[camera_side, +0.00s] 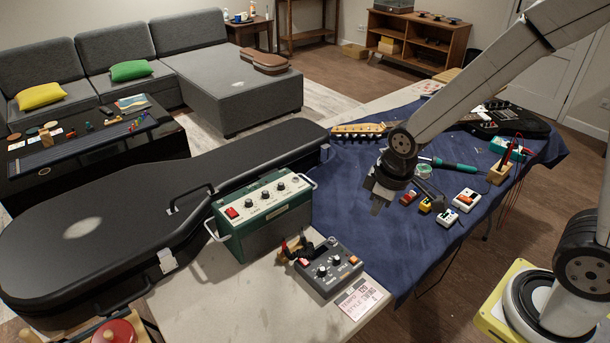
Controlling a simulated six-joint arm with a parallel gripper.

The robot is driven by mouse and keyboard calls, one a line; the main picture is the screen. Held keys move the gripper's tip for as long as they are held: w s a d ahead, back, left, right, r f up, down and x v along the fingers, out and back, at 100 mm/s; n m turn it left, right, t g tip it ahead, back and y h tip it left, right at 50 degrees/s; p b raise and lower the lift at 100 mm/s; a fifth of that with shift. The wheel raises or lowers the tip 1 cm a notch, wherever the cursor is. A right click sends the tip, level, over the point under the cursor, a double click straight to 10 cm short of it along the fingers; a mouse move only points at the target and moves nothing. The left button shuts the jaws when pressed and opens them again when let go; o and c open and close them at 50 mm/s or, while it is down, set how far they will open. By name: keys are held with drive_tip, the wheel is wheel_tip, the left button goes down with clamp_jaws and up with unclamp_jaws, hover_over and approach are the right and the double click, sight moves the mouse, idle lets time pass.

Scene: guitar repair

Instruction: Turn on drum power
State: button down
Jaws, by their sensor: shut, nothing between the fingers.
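A dark grey box with knobs and buttons (328,268), which looks like the drum machine, sits on the pale front part of the table. A small red and white switch (303,262) is at its left end; its position is too small to tell. A card (359,299) marked with tempo and style lies against its front right corner. My gripper (377,209) is shut and empty, pointing down above the blue cloth. It is behind and to the right of the grey box, apart from it.
A green amplifier-like box (262,211) with a red switch stands behind and left of the grey box. A black guitar case (120,225) fills the left. Small pedals (466,199), a teal-handled tool (455,165) and a guitar headstock (358,131) lie on the blue cloth (340,200).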

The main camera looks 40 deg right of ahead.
sight(302, 258)
drive_tip(key=w+a+f+n, duration=0.6)
drive_tip(key=w+a+n, duration=0.2)
drive_tip(key=w+n, duration=0.3)
drive_tip(key=shift+f+n+g, duration=0.3)
drive_tip(key=shift+f+n, duration=0.05)
drive_tip(key=shift+n, duration=0.85)
drive_tip(key=shift+a+f, duration=0.1)
drive_tip(key=shift+f, duration=0.05)
drive_tip(key=shift+w+f, duration=0.35)
drive_tip(key=shift+f, duration=1.9)
drive_tip(key=shift+w+f, duration=0.35)
drive_tip(key=shift+f, duration=1.9)
drive_tip(key=shift+w+f, duration=0.35)
drive_tip(key=shift+f, duration=1.9)
